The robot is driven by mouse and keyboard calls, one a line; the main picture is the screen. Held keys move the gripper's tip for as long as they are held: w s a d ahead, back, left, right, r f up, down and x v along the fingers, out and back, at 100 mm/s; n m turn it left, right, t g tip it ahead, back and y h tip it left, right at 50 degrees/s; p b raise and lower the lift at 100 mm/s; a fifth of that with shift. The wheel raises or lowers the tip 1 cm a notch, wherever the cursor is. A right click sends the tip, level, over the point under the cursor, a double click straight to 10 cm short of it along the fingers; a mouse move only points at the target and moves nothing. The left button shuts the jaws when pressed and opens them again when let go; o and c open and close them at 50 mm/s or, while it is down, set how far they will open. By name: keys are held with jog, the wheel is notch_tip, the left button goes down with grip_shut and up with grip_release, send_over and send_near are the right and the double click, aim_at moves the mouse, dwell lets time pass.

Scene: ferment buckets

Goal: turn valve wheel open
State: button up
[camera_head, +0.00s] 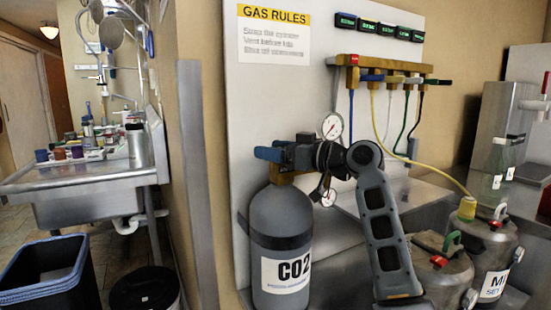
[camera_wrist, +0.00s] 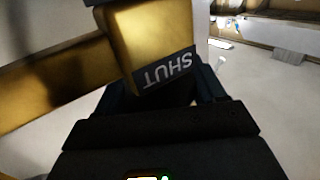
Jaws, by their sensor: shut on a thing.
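A grey CO2 cylinder (camera_head: 281,235) stands upright in front of the white panel, with a brass valve body (camera_head: 283,178) on top. My gripper (camera_head: 270,153) reaches in from the right at the valve, just above the cylinder's shoulder. It is shut on the valve wheel, which is largely hidden by the jaws. In the wrist view, the brass valve block (camera_wrist: 146,35) fills the upper left, close in front of my gripper (camera_wrist: 160,95). A dark label (camera_wrist: 166,74) on it reads SHUT, upside down.
Pressure gauges (camera_head: 332,126) hang just right of the valve. A brass manifold (camera_head: 390,66) with coloured taps and hoses is on the panel above. Metal kegs (camera_head: 490,245) stand at lower right. A sink (camera_head: 80,195) and dark bin (camera_head: 45,275) are at left.

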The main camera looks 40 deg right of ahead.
jog(key=n+y+b, duration=0.1)
jog(key=n+g+y+b, duration=0.1)
jog(key=y, duration=0.1)
jog(key=shift+a+f+y, duration=0.1)
jog(key=shift+f+y, duration=0.05)
jog(key=shift+y, duration=0.15)
jog(key=shift+s+a+n+g+y, duration=0.1)
jog(key=shift+n+g+y, duration=0.3)
jog(key=shift+n, duration=0.1)
jog(key=o, duration=1)
jog(key=shift+c, duration=0.2)
jog(key=v, duration=0.7)
jog(key=shift+s+d+b, duration=0.2)
jog(key=shift+s+b, duration=0.15)
